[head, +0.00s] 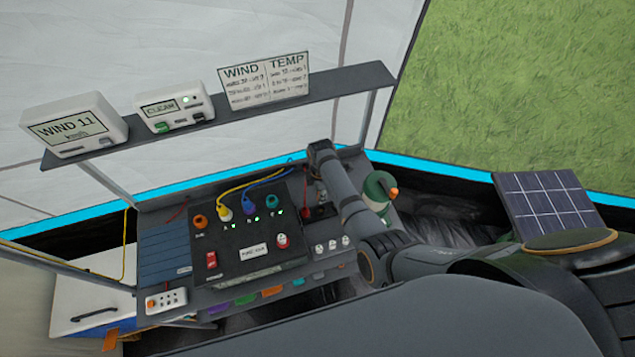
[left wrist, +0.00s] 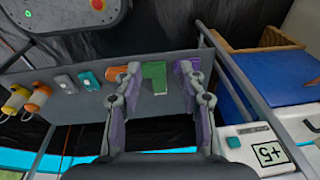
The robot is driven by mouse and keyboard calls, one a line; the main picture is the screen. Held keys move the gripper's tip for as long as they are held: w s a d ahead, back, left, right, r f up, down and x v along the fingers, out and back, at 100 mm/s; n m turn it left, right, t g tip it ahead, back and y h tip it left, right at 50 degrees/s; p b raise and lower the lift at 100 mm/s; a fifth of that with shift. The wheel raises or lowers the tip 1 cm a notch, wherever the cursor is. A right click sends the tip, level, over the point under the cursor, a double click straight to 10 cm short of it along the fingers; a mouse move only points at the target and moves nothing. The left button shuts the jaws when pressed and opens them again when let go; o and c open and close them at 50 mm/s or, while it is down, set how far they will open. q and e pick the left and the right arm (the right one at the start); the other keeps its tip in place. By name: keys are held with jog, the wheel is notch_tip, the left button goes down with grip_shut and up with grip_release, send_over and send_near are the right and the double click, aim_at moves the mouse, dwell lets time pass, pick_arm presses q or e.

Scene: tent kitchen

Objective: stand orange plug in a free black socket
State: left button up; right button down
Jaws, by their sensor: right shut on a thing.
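My right arm enters from the right in the head view. Its gripper (head: 318,208) is low beside the panel's right edge, dark and partly hidden by my arm. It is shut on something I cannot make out. A small orange piece (head: 393,193) shows against a green and white body (head: 378,187) right of my arm; I cannot tell whether it is the orange plug. An orange round fitting (head: 200,222) is on the black panel (head: 225,243). I cannot make out a free black socket. My left gripper (left wrist: 160,75) is open in the left wrist view, around a green tag (left wrist: 154,77), apparently untouched.
Yellow (head: 225,213) and blue (head: 249,209) plugs with cables stand on the panel, near a teal fitting (head: 271,202) and a red knob (head: 283,241). A shelf (head: 350,88) with displays crosses above. A white box (head: 166,301) lies front left.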

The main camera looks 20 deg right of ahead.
pick_arm(q)
jog(key=s+f+b, duration=0.1)
jog(key=s+f, duration=0.1)
jog(key=s, duration=0.6)
pick_arm(e)
jog(key=shift+s+f+b, duration=0.25)
jog(key=shift+f+b, duration=0.2)
jog(key=shift+f, duration=0.05)
jog(key=shift+s+f+b, duration=0.25)
jog(key=shift+f+b, duration=0.15)
jog(key=shift+f, duration=0.05)
notch_tip(320, 180, down, 2)
jog(key=shift+b, duration=1.15)
pick_arm(q)
jog(key=shift+w+a+f, duration=0.1)
jog(key=shift+w+f, duration=0.6)
jog(key=shift+w, duration=0.25)
jog(key=shift+w+a+f, duration=0.1)
jog(key=shift+w+f, duration=0.55)
jog(key=shift+w, duration=0.3)
jog(key=shift+s+r+p, duration=0.1)
jog(key=shift+p, duration=0.25)
pick_arm(e)
jog(key=shift+r, duration=0.1)
pick_arm(q)
jog(key=shift+r, duration=0.2)
jog(key=shift+s+r+p, duration=0.1)
jog(key=shift+p, duration=0.25)
